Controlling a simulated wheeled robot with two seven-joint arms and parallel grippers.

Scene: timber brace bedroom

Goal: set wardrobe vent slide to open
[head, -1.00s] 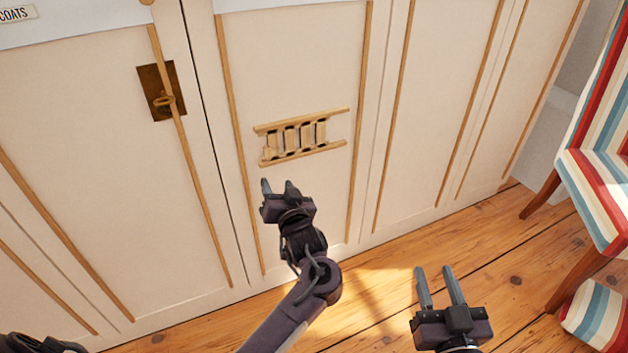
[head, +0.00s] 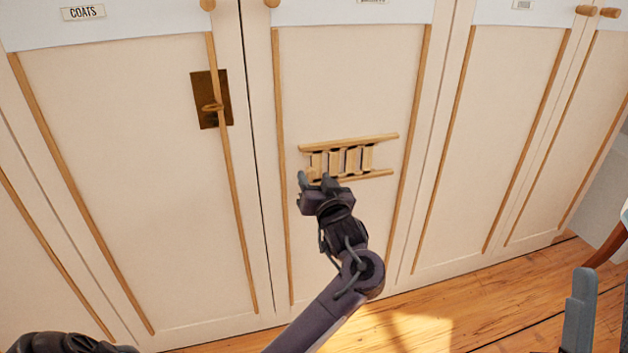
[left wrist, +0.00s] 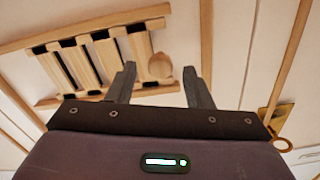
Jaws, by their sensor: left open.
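The wooden vent slide (head: 345,158) sits on a cream wardrobe door, with pale slats between two slanted rails. Narrow dark gaps show at the slats in the left wrist view (left wrist: 85,60). A round wooden knob (left wrist: 159,66) is at the slide's end, on the left in the head view. My left gripper (head: 314,181) is open at the slide's lower left. In the left wrist view its fingers (left wrist: 160,85) stand either side of the knob's line, with nothing visibly gripped. Contact cannot be told. A finger of my right gripper (head: 579,310) shows at lower right; the rest is cut off.
A brass plate with a ring (head: 211,100) is on the door to the left, under a COATS label (head: 83,12). Thin wooden strips run down the doors. Wooden floor (head: 440,325) lies below, and part of a chair is at the right edge.

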